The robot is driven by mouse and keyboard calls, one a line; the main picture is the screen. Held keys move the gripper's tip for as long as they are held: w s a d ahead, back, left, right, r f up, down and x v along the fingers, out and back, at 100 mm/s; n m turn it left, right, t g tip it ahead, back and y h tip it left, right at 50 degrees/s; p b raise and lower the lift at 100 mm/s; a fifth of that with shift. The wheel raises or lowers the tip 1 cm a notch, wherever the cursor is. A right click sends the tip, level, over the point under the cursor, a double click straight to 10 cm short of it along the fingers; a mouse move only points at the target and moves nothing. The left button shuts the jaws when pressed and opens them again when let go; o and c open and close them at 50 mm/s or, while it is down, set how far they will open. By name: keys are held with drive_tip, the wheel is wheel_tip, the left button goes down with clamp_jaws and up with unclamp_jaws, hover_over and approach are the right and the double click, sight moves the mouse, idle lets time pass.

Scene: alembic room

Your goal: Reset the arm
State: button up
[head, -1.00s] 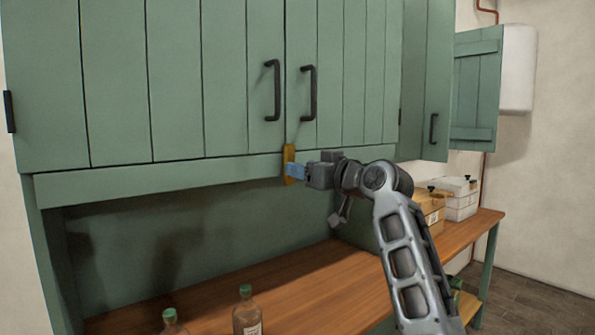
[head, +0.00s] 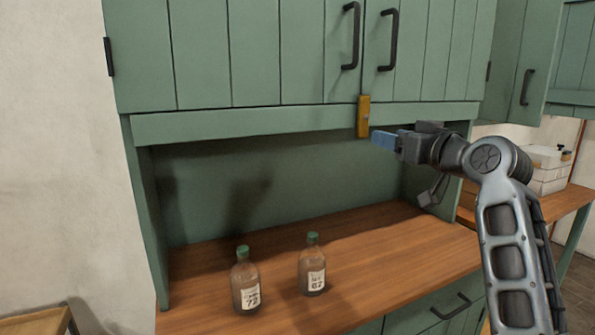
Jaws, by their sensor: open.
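My gripper (head: 382,140) is at the end of my arm, in front of the green cabinet (head: 290,60). Its blue fingertips point left, just below and right of a brass latch plate (head: 363,117) on the rail under the upper doors. A small gap seems to show between the fingertips and the plate. The gripper holds nothing that I can see. The two upper doors with black handles (head: 351,36) are closed.
Two brown bottles with green caps, one labelled 72 (head: 245,285) and one labelled 62 (head: 312,268), stand on the wooden counter (head: 400,250). White boxes (head: 545,170) stand at the right. A wooden piece (head: 38,322) shows at lower left.

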drive_tip(key=s+f+m+h, duration=0.2)
drive_tip(key=s+f, duration=0.3)
drive_tip(key=f, duration=0.8)
drive_tip(key=s+a+f+m+h, duration=0.1)
drive_tip(key=s+f+m+h, duration=0.15)
drive_tip(key=s+f, duration=1.65)
drive_tip(key=s+f+g+h, duration=0.1)
drive_tip(key=s+f, duration=0.2)
drive_tip(key=s, duration=0.8)
drive_tip(key=s+a+r, duration=0.1)
drive_tip(key=s+r, duration=0.2)
drive_tip(key=s, duration=0.9)
drive_tip(key=s+a+r+n+g, duration=0.1)
drive_tip(key=s+r, duration=0.2)
drive_tip(key=s, duration=1)
drive_tip(key=shift+r, duration=0.35)
drive_tip(key=shift+s, duration=0.1)
